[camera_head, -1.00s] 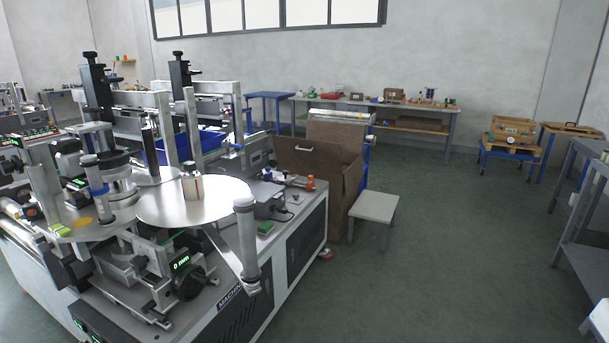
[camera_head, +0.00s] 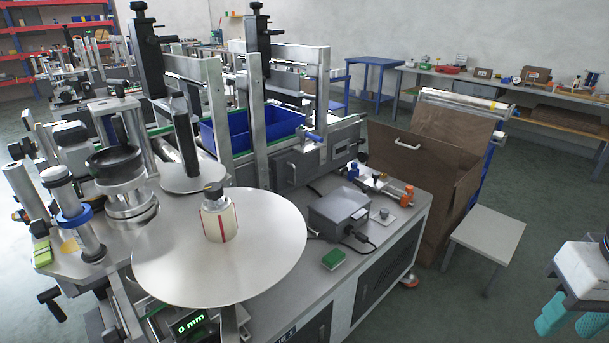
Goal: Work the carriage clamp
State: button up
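The labelling machine (camera_head: 390,235) fills the left and middle of the view. A green "0 mm" readout (camera_head: 188,324) shows at the bottom edge, partly under a large round steel plate (camera_head: 270,255). A black-handled lever (camera_head: 52,302) sticks out at the machine's lower left. I cannot tell which part is the carriage clamp; the mechanism below the plate is mostly hidden or cut off. My gripper (camera_head: 568,322), white and grey with teal fingers, is at the bottom right corner, partly cut off. Its fingers look apart, with nothing between them, well away from the machine.
A labelled bottle (camera_head: 218,215) stands on the round plate. A blue bin (camera_head: 255,128) sits between the uprights. A grey box (camera_head: 338,212) with a cable and a green pad (camera_head: 335,259) lie on the machine top. A brown carton (camera_head: 410,205) and a stool (camera_head: 484,234) stand right of it.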

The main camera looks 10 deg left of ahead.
aim_at(364, 189)
jog(key=u, duration=0.1)
jog(key=i, duration=0.35)
jog(key=u, duration=0.25)
jog(key=k, duration=0.35)
jog(key=z, duration=0.85)
jog(key=i, duration=1.5)
jog(key=u, duration=0.75)
jog(key=i, duration=0.4)
jog(key=u, duration=0.35)
